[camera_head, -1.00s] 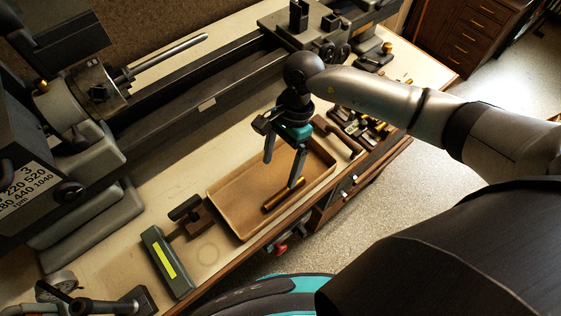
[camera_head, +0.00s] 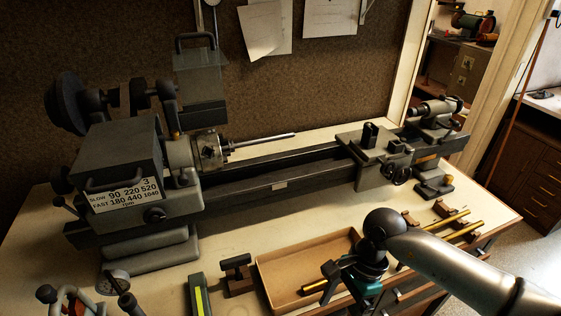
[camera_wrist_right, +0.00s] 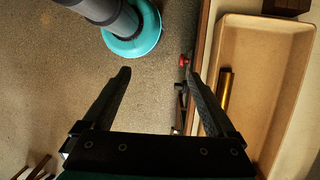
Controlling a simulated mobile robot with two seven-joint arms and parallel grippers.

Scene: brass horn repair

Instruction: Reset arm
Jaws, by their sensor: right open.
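My right gripper (camera_head: 358,286) is at the front right of the tan tray in the head view, its lower part cut off or hidden. In the right wrist view its two dark fingers (camera_wrist_right: 158,78) are spread wide with nothing between them. They point down over the floor beside the bench's front edge. A brass tube (camera_head: 315,286) lies in the tan tray (camera_head: 275,268). The tube (camera_wrist_right: 226,88) also shows in the tray (camera_wrist_right: 256,22) in the right wrist view, outside the fingers. My left gripper is in neither view.
A grey lathe (camera_head: 280,184) runs along the back of the bench. Brass rods (camera_head: 455,227) lie on a rack right of the tray. A green box with a yellow stripe (camera_head: 199,296) stands left of it. A red knob (camera_wrist_right: 183,61) sticks out from the bench front.

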